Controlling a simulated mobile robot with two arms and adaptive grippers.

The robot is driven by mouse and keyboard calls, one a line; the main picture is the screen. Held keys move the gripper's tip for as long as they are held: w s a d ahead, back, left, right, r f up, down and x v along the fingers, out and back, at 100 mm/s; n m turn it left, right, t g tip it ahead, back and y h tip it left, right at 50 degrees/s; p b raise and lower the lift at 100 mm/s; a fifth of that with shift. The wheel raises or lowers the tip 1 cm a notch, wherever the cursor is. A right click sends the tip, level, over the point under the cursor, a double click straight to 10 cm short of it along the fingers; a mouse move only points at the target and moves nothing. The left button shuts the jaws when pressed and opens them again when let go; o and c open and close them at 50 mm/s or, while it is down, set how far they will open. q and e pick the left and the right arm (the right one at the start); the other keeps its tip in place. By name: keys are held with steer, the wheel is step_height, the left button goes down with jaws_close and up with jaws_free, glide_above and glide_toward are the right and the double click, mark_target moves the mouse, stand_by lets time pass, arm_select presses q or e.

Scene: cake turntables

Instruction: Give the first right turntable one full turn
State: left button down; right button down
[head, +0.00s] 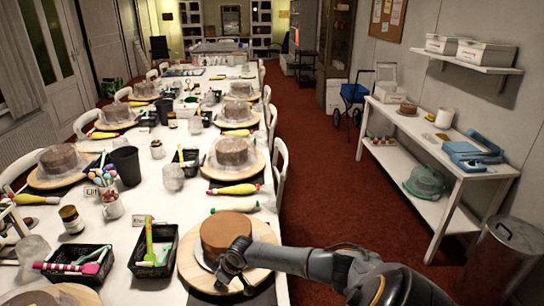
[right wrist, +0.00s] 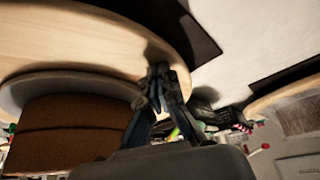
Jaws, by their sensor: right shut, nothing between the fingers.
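The first right turntable (head: 266,232) is a round pale wooden disc at the front right of the long table. A brown cake (head: 224,234) sits on it on a grey round base. My right gripper (head: 229,270) is over the near part of the disc, close beside the cake, and hides some of both. In the right wrist view its shut, empty fingers (right wrist: 157,82) are by the rim of the wooden disc (right wrist: 80,40), with the cake (right wrist: 65,128) beside them. I cannot tell whether the fingertips touch the disc. My left gripper is out of view.
Black trays (head: 153,252) with tools stand left of the turntable. A piping bag (head: 233,189) lies behind it, before another wrapped cake (head: 232,151). More turntables line the table. A white shelf unit (head: 440,150) stands at the right wall, with clear red carpet between.

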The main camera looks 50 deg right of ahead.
mark_target(253, 275)
steer(key=s+d+p, duration=0.1)
steer(key=s+d, duration=0.3)
steer(key=shift+s+d, duration=0.25)
steer(key=shift+d, duration=0.05)
steer(key=d, duration=0.2)
steer(key=s+d+b, duration=0.1)
steer(key=s+d, duration=0.1)
steer(key=d, duration=0.1)
steer(key=shift+s+d+f+b, duration=0.1)
steer(key=shift+s+d+b, duration=0.1)
steer(key=shift+d+b, duration=0.15)
step_height(253, 275, up, 3)
steer(key=p, duration=0.2)
steer(key=shift+p, duration=0.4)
